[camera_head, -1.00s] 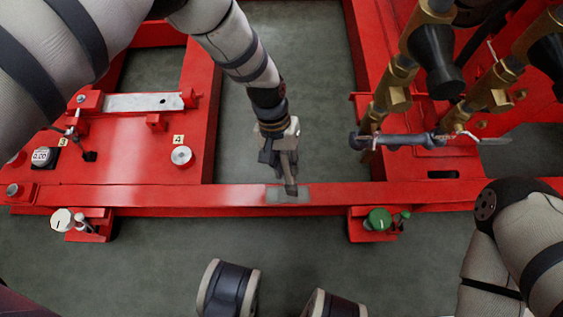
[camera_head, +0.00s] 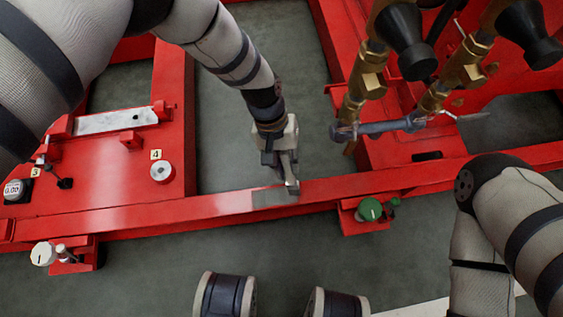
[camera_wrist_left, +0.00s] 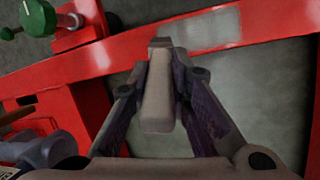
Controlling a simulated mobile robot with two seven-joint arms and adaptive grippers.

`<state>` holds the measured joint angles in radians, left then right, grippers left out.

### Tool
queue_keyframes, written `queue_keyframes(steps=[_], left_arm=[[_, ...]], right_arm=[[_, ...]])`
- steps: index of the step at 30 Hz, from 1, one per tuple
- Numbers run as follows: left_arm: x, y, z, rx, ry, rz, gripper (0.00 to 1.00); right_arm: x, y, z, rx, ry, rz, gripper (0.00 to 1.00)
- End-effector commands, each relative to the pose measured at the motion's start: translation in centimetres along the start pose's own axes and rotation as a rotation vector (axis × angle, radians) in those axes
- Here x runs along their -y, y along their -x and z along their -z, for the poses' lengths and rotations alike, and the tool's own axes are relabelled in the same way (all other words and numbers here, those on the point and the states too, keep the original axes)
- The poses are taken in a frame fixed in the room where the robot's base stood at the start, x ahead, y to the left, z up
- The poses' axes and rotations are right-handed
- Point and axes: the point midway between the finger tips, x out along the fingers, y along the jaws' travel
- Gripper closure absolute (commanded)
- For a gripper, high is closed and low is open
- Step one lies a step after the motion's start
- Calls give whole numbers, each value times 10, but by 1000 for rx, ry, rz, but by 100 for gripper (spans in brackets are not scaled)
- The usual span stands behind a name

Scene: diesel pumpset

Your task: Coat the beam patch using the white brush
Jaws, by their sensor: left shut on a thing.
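My left gripper (camera_head: 283,160) is shut on a pale brush, whose light block-shaped handle (camera_wrist_left: 158,95) sits between the two fingers in the left wrist view. The brush's dark tip (camera_wrist_left: 160,42) points at the red beam (camera_head: 130,220). The grey beam patch (camera_head: 268,198) lies on the beam's top. In the head view the tip is over the patch's right end; whether it touches cannot be told. In the wrist view the patch (camera_wrist_left: 208,32) shows to the right of the tip. My right gripper is out of view.
A white-capped item (camera_head: 42,253) and a green-capped item (camera_head: 370,209) stand on red brackets along the beam's near side. Brass valves (camera_head: 370,75) and a grey pipe piece (camera_head: 385,127) rise at the right. A numbered red panel (camera_head: 110,180) is at the left.

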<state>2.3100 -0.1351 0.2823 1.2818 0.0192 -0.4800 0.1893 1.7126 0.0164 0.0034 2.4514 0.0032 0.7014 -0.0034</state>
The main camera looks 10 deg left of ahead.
Motion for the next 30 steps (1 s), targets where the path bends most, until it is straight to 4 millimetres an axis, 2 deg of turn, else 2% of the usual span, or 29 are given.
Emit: queue_keyframes(steps=[9,17,20,30], left_arm=[[-12,-3,4,0,-2,1,100],[-13,-1,4,0,-1,1,100],[-15,7,2,-2,-1,1,100],[-26,51,-8,-4,-1,1,100]], right_arm=[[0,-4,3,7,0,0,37],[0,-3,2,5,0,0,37],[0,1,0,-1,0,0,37],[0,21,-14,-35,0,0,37]])
